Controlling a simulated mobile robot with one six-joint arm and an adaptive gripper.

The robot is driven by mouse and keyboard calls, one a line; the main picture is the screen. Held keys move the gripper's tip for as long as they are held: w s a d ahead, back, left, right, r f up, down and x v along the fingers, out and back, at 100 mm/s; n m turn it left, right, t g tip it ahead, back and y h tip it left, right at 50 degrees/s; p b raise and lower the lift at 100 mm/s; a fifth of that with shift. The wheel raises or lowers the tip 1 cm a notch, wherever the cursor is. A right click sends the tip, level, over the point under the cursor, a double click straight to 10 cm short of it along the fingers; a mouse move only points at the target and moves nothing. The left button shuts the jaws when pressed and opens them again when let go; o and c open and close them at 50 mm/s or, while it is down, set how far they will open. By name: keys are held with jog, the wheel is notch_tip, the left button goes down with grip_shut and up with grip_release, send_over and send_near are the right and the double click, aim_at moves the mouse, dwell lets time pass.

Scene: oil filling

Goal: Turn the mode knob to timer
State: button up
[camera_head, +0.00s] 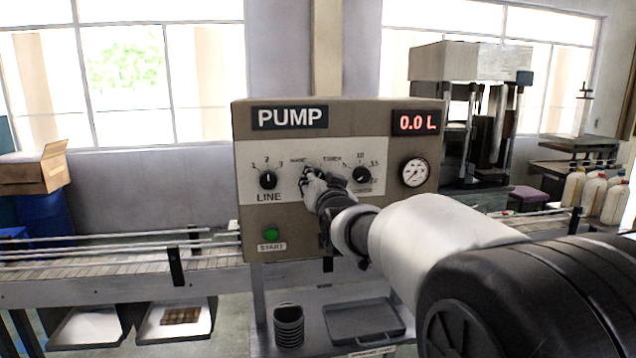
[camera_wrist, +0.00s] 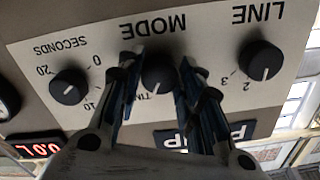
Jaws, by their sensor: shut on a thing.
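The mode knob (camera_wrist: 158,75) is a round black knob in the middle of the pump's pale control panel (camera_head: 285,152). In the wrist view, which is upside down, it sits under the MODE label, with part of the timer lettering beside it. My gripper (camera_wrist: 158,64) has one finger on each side of the knob and is shut on it. In the head view my gripper (camera_head: 313,178) covers most of the knob, below the small HAND and TIMER labels.
The line knob (camera_head: 268,180) and the seconds knob (camera_head: 362,175) flank the mode knob closely. A green start button (camera_head: 271,234) is below left. The gauge (camera_head: 414,172) and the display (camera_head: 415,123) reading 0.0 L are at right. A conveyor (camera_head: 110,262) runs left of the pump.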

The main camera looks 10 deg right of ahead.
jog(key=o, duration=1.1)
jog(key=shift+c, duration=0.2)
jog(key=shift+s, duration=0.1)
jog(key=s, duration=1.1)
jog(key=shift+s, duration=0.4)
jog(key=s+f+n+g, duration=0.1)
jog(key=s+f+g, duration=0.3)
jog(key=s+f, duration=0.3)
jog(key=s+f+n+g, duration=0.2)
jog(key=s+f+g, duration=0.3)
jog(key=s, duration=1.1)
jog(key=s+f+n+g, duration=0.1)
jog(key=s+f+g, duration=0.3)
jog(key=s+f, duration=0.6)
jog(key=shift+s+f, duration=0.15)
jog(key=shift+s, duration=0.8)
